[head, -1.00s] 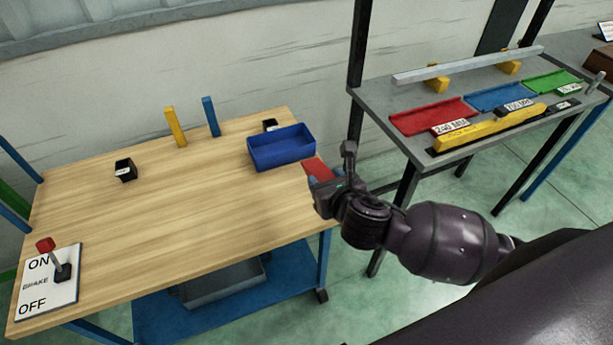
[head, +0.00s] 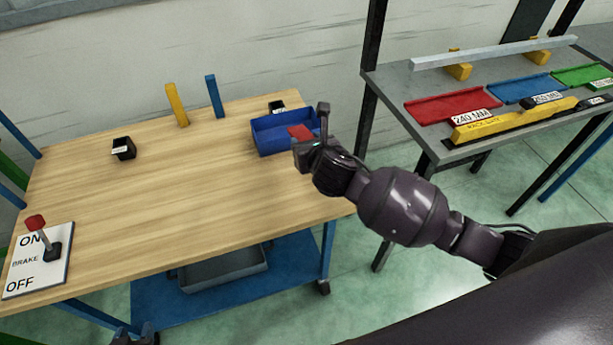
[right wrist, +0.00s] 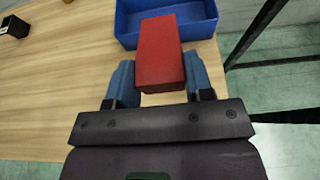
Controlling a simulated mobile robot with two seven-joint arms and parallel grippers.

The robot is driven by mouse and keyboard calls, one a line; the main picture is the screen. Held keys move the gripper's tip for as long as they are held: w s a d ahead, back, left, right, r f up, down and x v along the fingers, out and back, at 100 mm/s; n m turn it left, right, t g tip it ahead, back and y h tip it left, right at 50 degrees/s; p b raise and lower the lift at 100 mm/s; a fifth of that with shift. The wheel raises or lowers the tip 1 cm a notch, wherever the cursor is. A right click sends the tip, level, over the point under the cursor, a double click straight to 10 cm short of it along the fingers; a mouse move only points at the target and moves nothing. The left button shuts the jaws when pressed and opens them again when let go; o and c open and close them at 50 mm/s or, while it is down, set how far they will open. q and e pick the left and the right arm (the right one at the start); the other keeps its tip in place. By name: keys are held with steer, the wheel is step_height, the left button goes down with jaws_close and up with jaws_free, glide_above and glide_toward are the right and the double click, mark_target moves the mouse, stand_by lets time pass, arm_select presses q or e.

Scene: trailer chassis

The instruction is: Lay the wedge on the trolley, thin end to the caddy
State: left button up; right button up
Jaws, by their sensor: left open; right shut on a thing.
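My right gripper (head: 309,128) is shut on the red wedge (right wrist: 160,55), with one finger on each side of it. In the head view the wedge (head: 300,132) shows in front of the blue caddy (head: 285,143), at the right rear of the wood-topped trolley (head: 190,215). In the right wrist view its far end overlaps the caddy's near edge (right wrist: 197,33). I cannot tell which end is thin, or whether it touches the trolley.
A brake lever (head: 47,243) stands on a plate at the trolley's front left. A small black block (head: 123,148), yellow post (head: 176,104) and blue post (head: 214,96) stand further back. The trolley's middle is clear. A grey rack table (head: 440,150) stands to the right.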

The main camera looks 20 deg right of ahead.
mark_target(307, 183)
step_height(307, 183, down, 12)
steer(key=b, duration=0.2)
steer(key=shift+b, duration=0.4)
arm_select(q)
steer(key=f, duration=0.2)
steer(key=s+f, duration=0.1)
steer(key=f, duration=0.1)
steer(key=shift+f, duration=0.1)
arm_select(e)
steer(key=shift+r, duration=0.15)
steer(key=o, duration=1)
steer(key=shift+o, duration=0.2)
